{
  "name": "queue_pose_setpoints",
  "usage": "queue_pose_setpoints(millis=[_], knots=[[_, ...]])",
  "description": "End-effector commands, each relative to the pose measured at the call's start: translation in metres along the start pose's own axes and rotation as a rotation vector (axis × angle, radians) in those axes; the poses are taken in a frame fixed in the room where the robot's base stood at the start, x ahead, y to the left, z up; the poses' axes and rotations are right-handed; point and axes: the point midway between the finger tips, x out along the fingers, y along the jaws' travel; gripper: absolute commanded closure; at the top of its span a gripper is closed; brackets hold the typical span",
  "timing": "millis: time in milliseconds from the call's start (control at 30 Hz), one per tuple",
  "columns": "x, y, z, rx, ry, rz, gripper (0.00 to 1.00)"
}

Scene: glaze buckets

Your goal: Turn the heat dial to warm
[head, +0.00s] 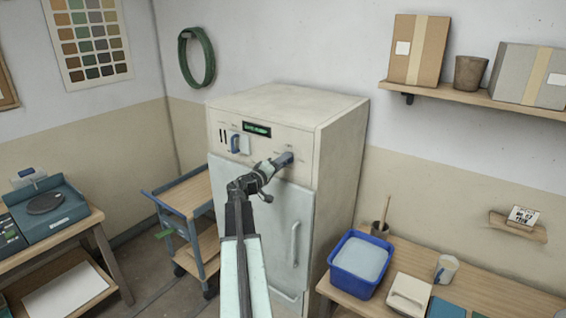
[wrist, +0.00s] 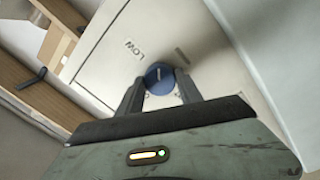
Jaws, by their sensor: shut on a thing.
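The heat dial (wrist: 158,77) is a round blue knob on the cream front panel of a tall cabinet (head: 338,170). In the wrist view my gripper (wrist: 160,92) has its two dark fingers on either side of the dial, shut on it. A white mark shows on the dial's face. The word LOW is printed on the panel near the dial; other marks around it are hidden by the fingers or too small to read. In the head view my gripper (head: 284,161) reaches the panel's right part and mostly hides the dial.
A blue-framed cart (head: 185,195) stands left of the cabinet. A table with a blue tub (head: 345,278) stands at the right. A shelf (head: 470,98) hangs above it.

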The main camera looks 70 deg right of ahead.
Motion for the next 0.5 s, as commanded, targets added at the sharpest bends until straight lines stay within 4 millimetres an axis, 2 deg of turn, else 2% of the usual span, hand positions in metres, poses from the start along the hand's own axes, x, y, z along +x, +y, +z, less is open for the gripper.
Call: queue_pose_setpoints(millis=[500], knots=[[0.0005, 0.0008, 0.0011, 0.484, -0.035, -0.002, 0.98]])
